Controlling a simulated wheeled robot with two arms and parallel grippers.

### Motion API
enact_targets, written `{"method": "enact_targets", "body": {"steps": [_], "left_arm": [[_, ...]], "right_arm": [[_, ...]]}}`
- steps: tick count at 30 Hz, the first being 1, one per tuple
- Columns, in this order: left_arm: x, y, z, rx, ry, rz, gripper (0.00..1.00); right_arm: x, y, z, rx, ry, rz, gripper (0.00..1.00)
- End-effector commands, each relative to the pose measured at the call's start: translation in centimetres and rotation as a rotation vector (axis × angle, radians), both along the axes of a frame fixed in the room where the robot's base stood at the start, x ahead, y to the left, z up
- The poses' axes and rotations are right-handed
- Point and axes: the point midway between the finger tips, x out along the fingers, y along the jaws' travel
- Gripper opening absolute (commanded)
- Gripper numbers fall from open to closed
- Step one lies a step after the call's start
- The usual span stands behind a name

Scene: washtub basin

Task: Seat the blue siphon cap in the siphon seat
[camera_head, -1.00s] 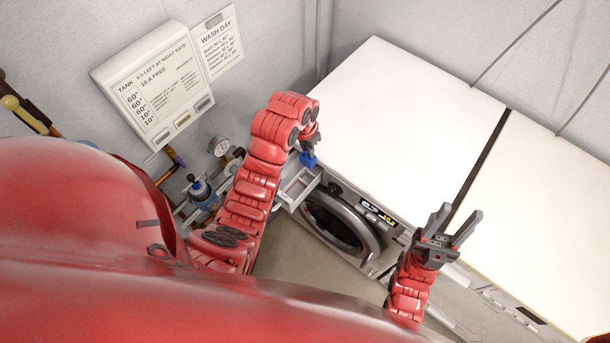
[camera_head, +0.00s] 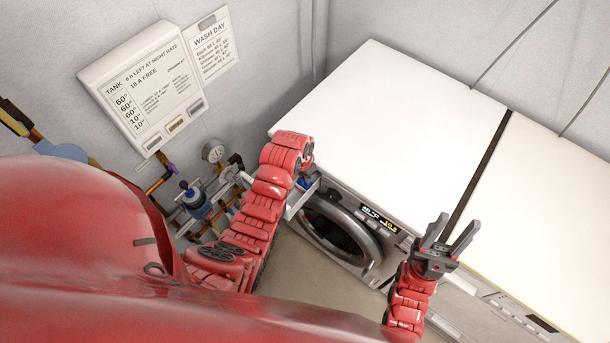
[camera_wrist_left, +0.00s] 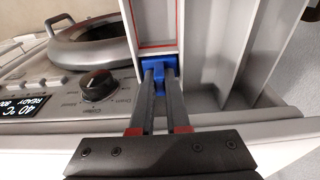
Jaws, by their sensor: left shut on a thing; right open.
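The blue siphon cap (camera_wrist_left: 160,72) is between the fingertips of my left gripper (camera_wrist_left: 159,80), which is shut on it in the left wrist view. The cap is at the near end of a compartment with a red outline in the open grey drawer (camera_wrist_left: 218,50); whether it rests fully down there I cannot tell. In the head view a little blue of the cap (camera_head: 305,183) shows over the drawer (camera_head: 298,200), and my left wrist hides the fingers. The siphon seat itself is hidden. My right gripper (camera_head: 450,236) is open and empty, above the right-hand machine front.
The washing machine (camera_head: 385,110) has a round door (camera_head: 340,232) below the drawer. A control knob (camera_wrist_left: 98,84) is left of the gripper in the wrist view. Pipes, a gauge (camera_head: 213,151) and a panel (camera_head: 145,85) are on the left wall. The white tops are clear.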

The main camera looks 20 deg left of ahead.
Motion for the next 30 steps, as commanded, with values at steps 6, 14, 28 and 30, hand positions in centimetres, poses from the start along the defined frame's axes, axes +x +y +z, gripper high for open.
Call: {"method": "enact_targets", "body": {"steps": [6, 14, 28, 30], "left_arm": [[0.0, 0.0, -0.3, 0.0, -0.001, 0.0, 0.0], [0.0, 0.0, -0.2, 0.0, -0.001, 0.0, 0.26], [-0.2, 0.1, 2.5, -0.001, -0.008, -0.001, 0.26], [-0.3, 0.2, 3.6, -0.001, -0.008, -0.001, 0.26]], "right_arm": [[0.0, 0.0, -0.3, 0.0, 0.0, 0.0, 0.47], [0.0, 0.0, -0.3, 0.0, 0.0, 0.0, 0.47], [0.0, 0.0, -1.4, 0.0, 0.0, 0.0, 0.47], [0.0, 0.0, -1.9, 0.0, 0.0, 0.0, 0.47]]}}
